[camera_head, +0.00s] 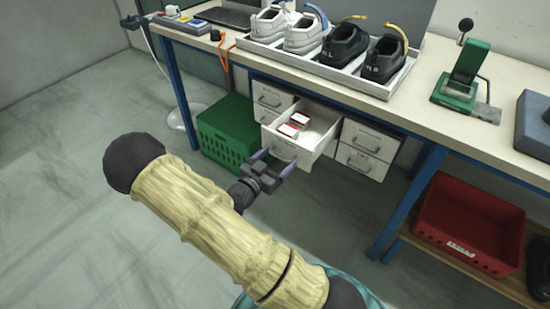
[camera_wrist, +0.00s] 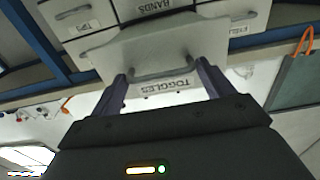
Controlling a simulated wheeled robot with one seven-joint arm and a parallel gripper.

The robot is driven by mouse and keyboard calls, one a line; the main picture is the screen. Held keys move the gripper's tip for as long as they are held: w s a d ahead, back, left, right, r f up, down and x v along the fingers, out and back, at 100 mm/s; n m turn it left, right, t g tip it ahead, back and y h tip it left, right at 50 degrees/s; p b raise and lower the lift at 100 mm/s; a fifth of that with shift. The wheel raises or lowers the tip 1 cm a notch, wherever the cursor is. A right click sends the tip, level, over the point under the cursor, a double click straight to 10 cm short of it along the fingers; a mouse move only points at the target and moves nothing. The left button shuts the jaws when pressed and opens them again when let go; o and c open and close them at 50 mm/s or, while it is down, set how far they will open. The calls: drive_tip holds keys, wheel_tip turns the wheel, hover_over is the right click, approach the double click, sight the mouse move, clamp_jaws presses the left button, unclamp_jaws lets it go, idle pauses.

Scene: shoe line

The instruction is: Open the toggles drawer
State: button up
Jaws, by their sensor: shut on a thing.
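The toggles drawer (camera_head: 304,158) is pulled out of the bench's drawer unit. Small red-and-white packets (camera_head: 293,126) lie in it, and its open inside shows. In the wrist view the picture is upside down, and the drawer front (camera_wrist: 150,48) bears the label TOGGLES and a grey bar handle (camera_wrist: 161,72). My gripper (camera_head: 275,161) is at the drawer front, with its purple fingers on either side of the handle. It is shut on the handle; in the wrist view the fingers (camera_wrist: 163,74) stand at the handle's two ends.
Closed drawers (camera_head: 368,139) sit beside the open one. A green crate (camera_head: 227,133) stands to the left on the floor, and a red bin (camera_head: 468,223) on the lower shelf at right. Shoes in a tray (camera_head: 330,68) stand on the bench (camera_head: 440,122). The floor at left is clear.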

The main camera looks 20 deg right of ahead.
drive_tip(key=shift+w+a, duration=0.15)
drive_tip(key=shift+w, duration=0.05)
drive_tip(key=o, duration=1.1)
drive_tip(key=shift+s, duration=0.1)
drive_tip(key=p+v, duration=0.2)
drive_tip(key=v, duration=1.5)
drive_tip(key=shift+a, duration=0.15)
